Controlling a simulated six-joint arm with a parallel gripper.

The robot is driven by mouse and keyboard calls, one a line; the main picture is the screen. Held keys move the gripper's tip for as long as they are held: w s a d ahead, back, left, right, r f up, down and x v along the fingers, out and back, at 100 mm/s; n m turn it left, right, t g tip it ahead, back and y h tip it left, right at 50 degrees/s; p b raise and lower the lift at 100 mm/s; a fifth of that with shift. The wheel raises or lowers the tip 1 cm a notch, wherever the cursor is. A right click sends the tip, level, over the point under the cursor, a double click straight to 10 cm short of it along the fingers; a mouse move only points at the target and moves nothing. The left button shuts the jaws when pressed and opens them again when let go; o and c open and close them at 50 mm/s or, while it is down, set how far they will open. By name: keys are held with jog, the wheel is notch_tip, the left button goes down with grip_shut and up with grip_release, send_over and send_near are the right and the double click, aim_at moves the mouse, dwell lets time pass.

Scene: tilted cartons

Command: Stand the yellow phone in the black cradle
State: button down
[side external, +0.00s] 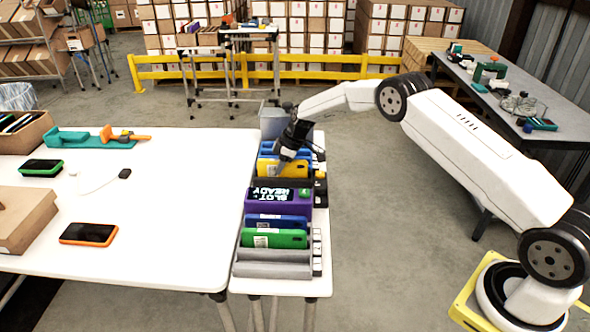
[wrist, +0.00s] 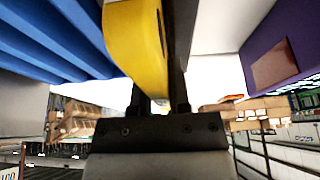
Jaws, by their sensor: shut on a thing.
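The yellow phone (side external: 296,170) is upright and on edge in the row on the narrow stand in the side view. My gripper (side external: 280,165) comes down on it from above and is shut on it. In the wrist view the yellow phone (wrist: 135,45) sits between the dark fingers of my gripper (wrist: 160,100). The black cradle (side external: 320,188) lies just in front of the phone, between the blue cradle and the purple one. I cannot tell whether the phone's lower edge touches the black cradle.
A green phone (side external: 275,238) and a grey cradle (side external: 272,262) stand nearer. An orange-edged phone (side external: 88,234) and a green-edged phone (side external: 41,168) lie on the white table (side external: 170,220).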

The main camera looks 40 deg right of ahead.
jog(key=shift+f, duration=0.25)
dwell(0.8)
jog(key=c, duration=0.5)
grip_release()
jog(key=shift+v, duration=3.9)
jog(key=shift+r, duration=0.1)
notch_tip(320, 180, up, 7)
jog(key=shift+s, duration=0.1)
